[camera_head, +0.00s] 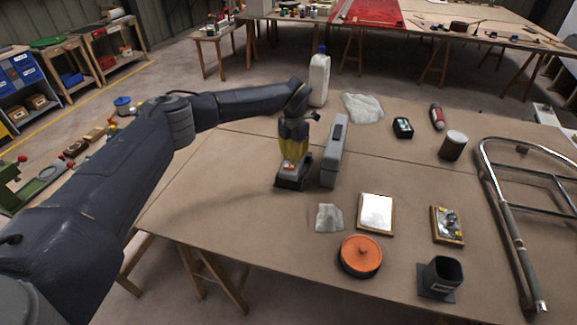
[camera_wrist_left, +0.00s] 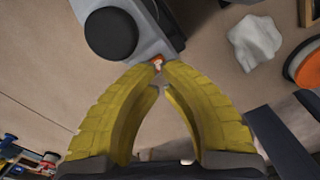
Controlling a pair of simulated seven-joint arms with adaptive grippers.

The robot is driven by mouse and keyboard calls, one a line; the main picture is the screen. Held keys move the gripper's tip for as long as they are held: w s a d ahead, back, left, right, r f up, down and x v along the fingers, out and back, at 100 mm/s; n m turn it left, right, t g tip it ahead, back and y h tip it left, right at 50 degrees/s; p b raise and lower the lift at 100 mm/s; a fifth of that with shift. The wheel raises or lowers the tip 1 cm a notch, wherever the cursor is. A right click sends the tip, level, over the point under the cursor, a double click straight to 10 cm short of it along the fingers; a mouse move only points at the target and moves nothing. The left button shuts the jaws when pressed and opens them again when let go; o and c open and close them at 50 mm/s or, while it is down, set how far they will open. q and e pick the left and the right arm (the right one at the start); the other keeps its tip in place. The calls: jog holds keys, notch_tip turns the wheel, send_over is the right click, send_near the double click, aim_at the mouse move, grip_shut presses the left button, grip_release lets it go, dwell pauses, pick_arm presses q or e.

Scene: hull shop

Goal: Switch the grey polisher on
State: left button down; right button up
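The grey polisher (camera_head: 286,184) sits on the near left part of the table, with a dark base. In the left wrist view its grey body (camera_wrist_left: 160,38) carries a round black knob (camera_wrist_left: 111,34) and a small orange switch part (camera_wrist_left: 157,63). My left gripper (camera_head: 293,161) points down over it from behind. Its yellow fingers (camera_wrist_left: 163,70) come almost together at the tips, right at the orange part. They look shut with no object clearly held; contact with the switch is unclear. The fingertips hide part of it. My right gripper is out of view.
A tall grey case (camera_head: 334,150) stands close to the right of the polisher. A crumpled cloth (camera_head: 329,217), an orange-lidded round tin (camera_head: 361,255) and a framed white panel (camera_head: 376,212) lie nearer. A white bottle (camera_head: 319,80) stands behind. The table's left front is clear.

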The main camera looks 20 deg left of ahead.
aim_at(293, 166)
pick_arm(q)
jog(key=shift+s+f, duration=0.1)
jog(key=shift+f, duration=1.85)
dwell(1.8)
jog(key=shift+r, duration=3.5)
